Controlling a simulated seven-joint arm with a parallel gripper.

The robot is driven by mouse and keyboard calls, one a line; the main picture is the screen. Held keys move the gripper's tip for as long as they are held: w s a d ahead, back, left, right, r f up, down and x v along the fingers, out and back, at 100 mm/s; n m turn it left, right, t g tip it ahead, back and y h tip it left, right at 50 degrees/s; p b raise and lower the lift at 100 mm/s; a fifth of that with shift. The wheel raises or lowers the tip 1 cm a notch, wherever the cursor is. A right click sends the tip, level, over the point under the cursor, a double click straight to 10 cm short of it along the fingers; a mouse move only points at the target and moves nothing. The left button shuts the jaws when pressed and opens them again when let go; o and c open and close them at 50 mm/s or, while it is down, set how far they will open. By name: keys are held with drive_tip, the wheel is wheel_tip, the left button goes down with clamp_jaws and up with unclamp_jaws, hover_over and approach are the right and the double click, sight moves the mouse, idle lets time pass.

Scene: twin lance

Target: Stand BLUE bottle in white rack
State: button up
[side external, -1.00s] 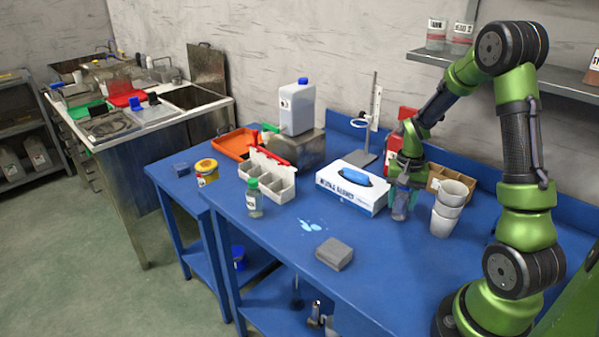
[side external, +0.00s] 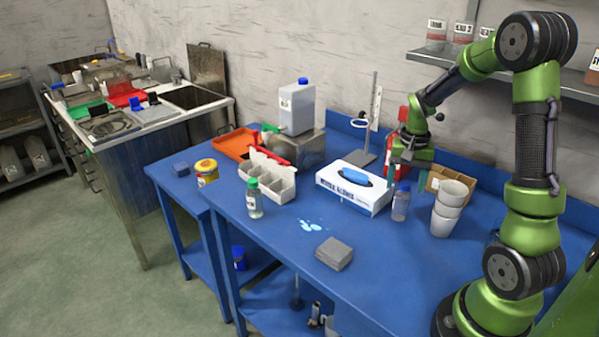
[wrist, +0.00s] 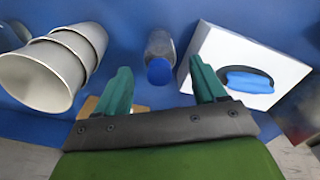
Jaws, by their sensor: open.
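The clear bottle with a blue cap (side external: 400,204) stands upright on the blue table, just right of the glove box. It also shows in the wrist view (wrist: 160,47), cap towards the camera. My gripper (side external: 404,173) is open and empty above the bottle. In the wrist view its green fingers (wrist: 160,66) spread to either side of the blue cap. The white rack (side external: 284,187) with compartments is left of the glove box. A green-capped bottle (side external: 254,203) stands upright in front of the rack; whether it touches the rack is unclear.
The white glove box (side external: 345,195) lies between bottle and rack. Stacked cups (side external: 446,222) stand close right of the bottle, with a cardboard box (side external: 435,177) behind. A ring stand (side external: 372,130) rises behind the glove box. A grey block (side external: 334,252) lies in front.

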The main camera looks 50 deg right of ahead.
wheel_tip(320, 180, up, 6)
drive_tip(key=shift+f, duration=0.2)
drive_tip(key=shift+a+r, duration=0.25)
drive_tip(key=shift+r, duration=0.05)
drive_tip(key=a+r+n+t, duration=0.2)
drive_tip(key=a+r, duration=0.1)
drive_tip(key=a, duration=0.3)
drive_tip(key=a+r+n+t, duration=0.1)
drive_tip(key=a+r+n, duration=0.1)
drive_tip(key=a, duration=0.5)
drive_tip(key=shift+a+r+t, duration=0.25)
drive_tip(key=shift+r+t, duration=0.15)
drive_tip(key=shift+r, duration=0.45)
drive_tip(key=s+a+n+t, duration=0.1)
drive_tip(key=a, duration=0.2)
drive_tip(key=s+a+r+n+t+y, duration=0.1)
drive_tip(key=s+a+n, duration=0.1)
drive_tip(key=a, duration=0.2)
drive_tip(key=s+a+r+n+t+y, duration=0.1)
drive_tip(key=s+a, duration=0.1)
drive_tip(key=a, duration=0.1)
drive_tip(key=shift+s+a+r, duration=0.25)
drive_tip(key=shift+a, duration=0.15)
drive_tip(key=shift+c, duration=0.9)
drive_tip(key=shift+s+a+n, duration=0.1)
drive_tip(key=shift+n, duration=0.2)
drive_tip(key=shift+c, duration=0.2)
drive_tip(key=shift+a+f, duration=0.1)
